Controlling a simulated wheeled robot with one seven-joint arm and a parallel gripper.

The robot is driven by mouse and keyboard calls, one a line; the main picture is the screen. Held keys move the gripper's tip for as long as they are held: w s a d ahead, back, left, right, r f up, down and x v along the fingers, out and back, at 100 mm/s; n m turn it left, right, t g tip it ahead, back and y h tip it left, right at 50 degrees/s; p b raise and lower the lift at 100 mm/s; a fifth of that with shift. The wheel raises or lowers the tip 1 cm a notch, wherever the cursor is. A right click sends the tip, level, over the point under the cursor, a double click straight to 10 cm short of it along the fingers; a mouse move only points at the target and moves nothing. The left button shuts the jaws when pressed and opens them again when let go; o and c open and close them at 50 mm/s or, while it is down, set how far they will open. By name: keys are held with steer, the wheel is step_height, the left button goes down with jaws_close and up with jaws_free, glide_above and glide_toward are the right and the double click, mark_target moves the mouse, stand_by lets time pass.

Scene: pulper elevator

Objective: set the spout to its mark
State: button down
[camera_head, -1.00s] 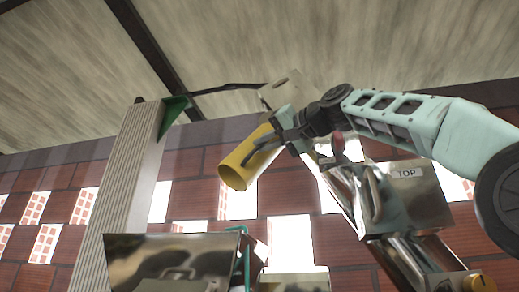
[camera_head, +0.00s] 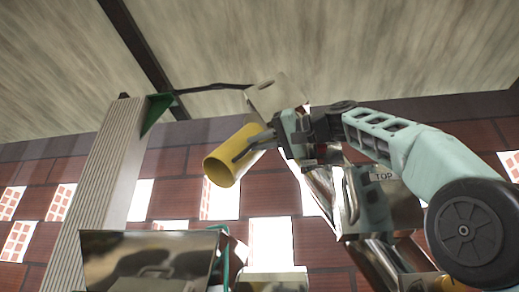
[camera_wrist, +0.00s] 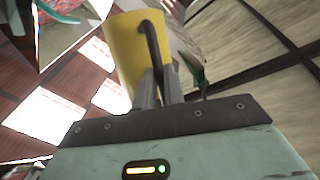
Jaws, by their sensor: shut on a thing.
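The spout is a yellow tube (camera_head: 232,158), tilted with its open mouth down and to the left, below a pale metal box (camera_head: 280,94). A dark curved handle (camera_head: 252,146) runs along it. My gripper (camera_head: 274,138) is at the handle's right end. In the wrist view the spout (camera_wrist: 124,48) stands just beyond my gripper (camera_wrist: 161,84), whose fingers are close together and shut on the dark handle (camera_wrist: 153,45). The exact contact is partly hidden by the fingers. I cannot make out the spout's mark in either view.
A ribbed pale post (camera_head: 100,185) with a green bracket (camera_head: 156,112) stands left of the spout. Shiny metal housing marked TOP (camera_head: 392,200) lies below my arm. A metal hopper (camera_head: 145,265) is at lower left. A brick wall (camera_head: 170,205) is behind.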

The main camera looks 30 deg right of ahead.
steer(key=c, duration=1.5)
jaws_free()
